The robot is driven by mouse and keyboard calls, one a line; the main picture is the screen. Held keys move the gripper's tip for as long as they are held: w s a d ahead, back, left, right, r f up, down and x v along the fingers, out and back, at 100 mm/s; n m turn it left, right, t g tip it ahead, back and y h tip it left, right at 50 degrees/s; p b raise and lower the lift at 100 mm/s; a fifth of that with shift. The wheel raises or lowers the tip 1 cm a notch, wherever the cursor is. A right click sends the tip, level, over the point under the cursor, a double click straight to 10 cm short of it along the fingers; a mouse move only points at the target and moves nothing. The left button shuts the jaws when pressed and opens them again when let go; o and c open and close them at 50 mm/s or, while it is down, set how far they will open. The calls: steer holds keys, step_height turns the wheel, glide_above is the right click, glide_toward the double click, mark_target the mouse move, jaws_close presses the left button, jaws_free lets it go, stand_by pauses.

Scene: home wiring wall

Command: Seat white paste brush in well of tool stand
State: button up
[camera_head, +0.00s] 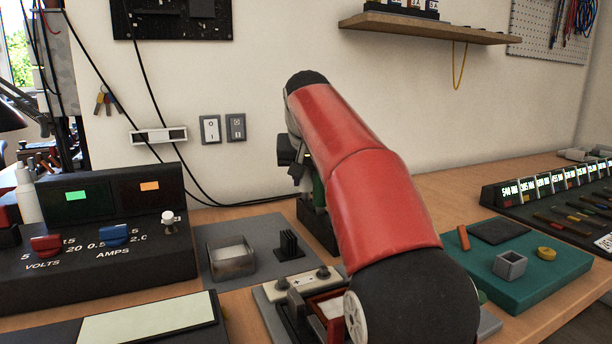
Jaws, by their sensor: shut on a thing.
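My gripper (304,182) shows only in part, at the left of my red arm and above the far side of the bench. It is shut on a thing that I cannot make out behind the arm. No white paste brush can be picked out. A dark block (316,228), perhaps the tool stand, stands below my gripper and is partly covered by my arm. Its wells are not visible. A narrow green piece (318,190) shows just above the block; I cannot tell whether it is held or stands in the block.
A grey mat (213,268) bears a clear square dish (231,258) and a black finned part (289,245). A power supply (100,235) stands left. A teal tray (545,268) with small parts lies right. A wall shelf (430,27) hangs above. My arm hides the middle.

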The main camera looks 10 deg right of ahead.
steer(key=shift+f, duration=0.3)
steer(key=o, duration=1.1)
steer(key=shift+c, duration=0.2)
